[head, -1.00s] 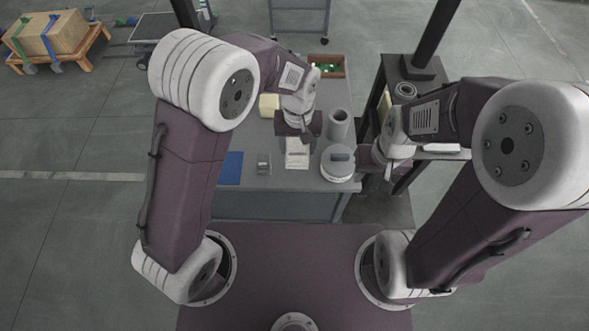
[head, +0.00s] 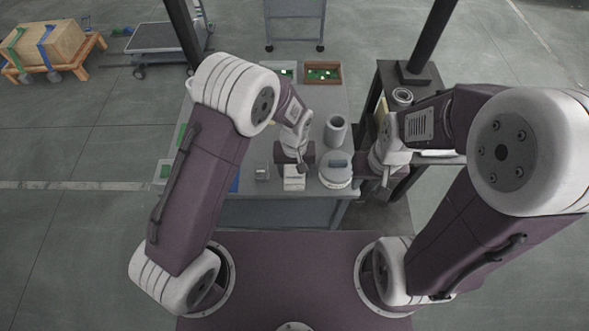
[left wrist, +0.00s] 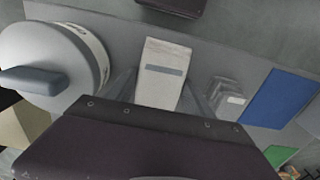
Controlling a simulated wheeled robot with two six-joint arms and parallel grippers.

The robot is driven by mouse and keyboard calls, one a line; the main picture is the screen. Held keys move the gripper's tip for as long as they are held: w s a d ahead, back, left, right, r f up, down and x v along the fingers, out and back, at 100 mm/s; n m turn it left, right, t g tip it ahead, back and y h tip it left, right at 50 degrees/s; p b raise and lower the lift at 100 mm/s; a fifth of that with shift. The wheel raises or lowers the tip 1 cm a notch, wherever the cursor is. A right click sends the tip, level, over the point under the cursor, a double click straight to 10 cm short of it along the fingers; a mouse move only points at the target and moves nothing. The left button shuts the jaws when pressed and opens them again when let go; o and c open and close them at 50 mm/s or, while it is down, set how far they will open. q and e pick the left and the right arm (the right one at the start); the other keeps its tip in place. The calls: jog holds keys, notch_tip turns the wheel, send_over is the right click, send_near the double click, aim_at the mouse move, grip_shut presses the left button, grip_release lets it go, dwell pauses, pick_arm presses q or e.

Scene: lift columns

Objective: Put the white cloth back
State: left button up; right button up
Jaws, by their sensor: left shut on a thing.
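The white cloth (head: 294,183) is a small pale folded piece near the front edge of the grey table (head: 265,212). In the left wrist view the cloth (left wrist: 165,62) shows a grey stripe and lies between the two fingers. My left gripper (head: 297,168) is shut on the cloth. Whether the cloth is clear of the tabletop is hard to tell. My right gripper (head: 381,178) hangs beside the table's right edge, away from the cloth; its fingers are too small and dark to read.
A round white canister with a blue-grey handle (head: 336,172) stands close right of the cloth. A grey cylinder (head: 335,131) is behind it. A small metal part (head: 262,172) and a blue mat (left wrist: 281,98) lie to the left. A red-brown bin (head: 323,74) is at the back.

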aim_at(294, 171)
pick_arm(q)
jog(key=o, duration=1.3)
jog(key=shift+f, duration=0.1)
notch_tip(294, 171, up, 12)
jog(key=shift+r+p, duration=0.2)
jog(key=shift+p, duration=0.15)
jog(key=shift+t, duration=0.6)
jog(key=s+a, duration=0.3)
jog(key=a, duration=0.3)
jog(key=s+a, duration=0.3)
jog(key=a, duration=0.3)
jog(key=s+a, duration=0.3)
jog(key=a, duration=0.2)
jog(key=shift+s+a, duration=0.3)
jog(key=shift+a, duration=0.1)
